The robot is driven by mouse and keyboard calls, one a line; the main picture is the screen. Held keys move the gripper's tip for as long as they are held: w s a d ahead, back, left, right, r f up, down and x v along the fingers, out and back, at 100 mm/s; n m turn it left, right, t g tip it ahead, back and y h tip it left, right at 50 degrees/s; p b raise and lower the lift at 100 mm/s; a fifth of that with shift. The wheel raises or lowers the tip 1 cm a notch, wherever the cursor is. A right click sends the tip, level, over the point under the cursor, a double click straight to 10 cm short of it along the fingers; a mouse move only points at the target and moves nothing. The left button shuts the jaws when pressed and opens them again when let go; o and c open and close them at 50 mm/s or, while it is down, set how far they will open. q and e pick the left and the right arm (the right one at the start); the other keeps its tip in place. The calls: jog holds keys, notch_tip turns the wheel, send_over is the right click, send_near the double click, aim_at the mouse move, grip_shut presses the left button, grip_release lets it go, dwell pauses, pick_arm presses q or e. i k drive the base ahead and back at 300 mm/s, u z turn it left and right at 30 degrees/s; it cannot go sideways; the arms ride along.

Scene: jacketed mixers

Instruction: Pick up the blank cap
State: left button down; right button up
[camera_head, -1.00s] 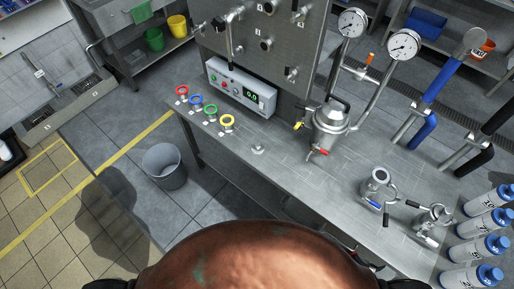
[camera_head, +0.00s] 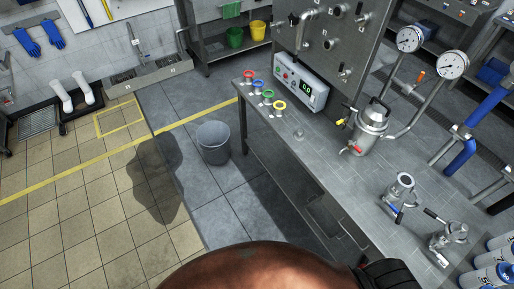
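A small steel piece that looks like the blank cap (camera_head: 300,134) sits on the steel bench, right of the yellow ring and left of the jacketed vessel. It is too small to make out in detail. Neither my left nor my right gripper is in view. Nothing is seen touching the small piece.
The steel bench (camera_head: 330,170) bears coloured rings (camera_head: 279,106), a control box (camera_head: 301,85), a jacketed vessel (camera_head: 371,124) and two clamped fittings (camera_head: 399,195). A grey bin (camera_head: 214,142) stands on the floor left of the bench. The bench around the small piece is mostly clear.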

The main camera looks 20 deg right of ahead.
aim_at(299, 135)
jog(key=z, duration=0.2)
jog(key=k, duration=0.3)
jog(key=u, duration=1.1)
jog(key=i, duration=1.35)
jog(key=z, duration=1.15)
jog(key=i, duration=0.8)
jog(key=z, duration=1.05)
